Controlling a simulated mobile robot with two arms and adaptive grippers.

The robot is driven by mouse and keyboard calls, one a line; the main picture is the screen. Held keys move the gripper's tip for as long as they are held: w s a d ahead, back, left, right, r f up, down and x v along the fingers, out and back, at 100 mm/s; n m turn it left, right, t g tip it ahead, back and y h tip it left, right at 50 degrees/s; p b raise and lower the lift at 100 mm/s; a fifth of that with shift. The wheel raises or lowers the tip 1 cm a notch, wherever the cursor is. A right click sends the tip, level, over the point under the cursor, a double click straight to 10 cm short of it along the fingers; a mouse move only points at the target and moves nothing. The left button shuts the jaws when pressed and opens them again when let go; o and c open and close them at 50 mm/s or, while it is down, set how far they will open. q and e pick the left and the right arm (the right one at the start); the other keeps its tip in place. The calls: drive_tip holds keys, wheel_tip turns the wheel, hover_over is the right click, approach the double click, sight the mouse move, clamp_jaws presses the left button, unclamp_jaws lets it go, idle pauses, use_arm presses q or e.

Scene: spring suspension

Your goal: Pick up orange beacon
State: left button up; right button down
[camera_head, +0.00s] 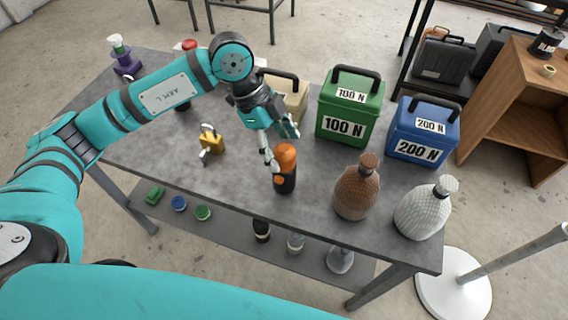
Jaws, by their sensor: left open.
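The orange beacon (286,158) has an orange top and a black body and stands upright near the front edge of the grey table (235,185). My left gripper (282,152) is open and comes down from behind the beacon. One finger shows just left of the beacon's orange top and the other is behind and above it. I cannot tell whether a finger touches it. The gripper holds nothing that I can see. My right gripper is not in view.
A brown bottle (356,190) and a white bottle (424,210) stand to the right. A green box (350,105), a blue box (423,130) and a beige box (290,103) stand behind. A yellow padlock (212,143) lies left. The shelf below holds several small items.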

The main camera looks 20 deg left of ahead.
use_arm(q)
drive_tip(key=shift+d+f, duration=0.3)
drive_tip(key=shift+f, duration=0.25)
drive_tip(key=shift+d+f, duration=0.2)
drive_tip(key=shift+f, duration=0.3)
drive_tip(key=c, duration=0.9)
clamp_jaws()
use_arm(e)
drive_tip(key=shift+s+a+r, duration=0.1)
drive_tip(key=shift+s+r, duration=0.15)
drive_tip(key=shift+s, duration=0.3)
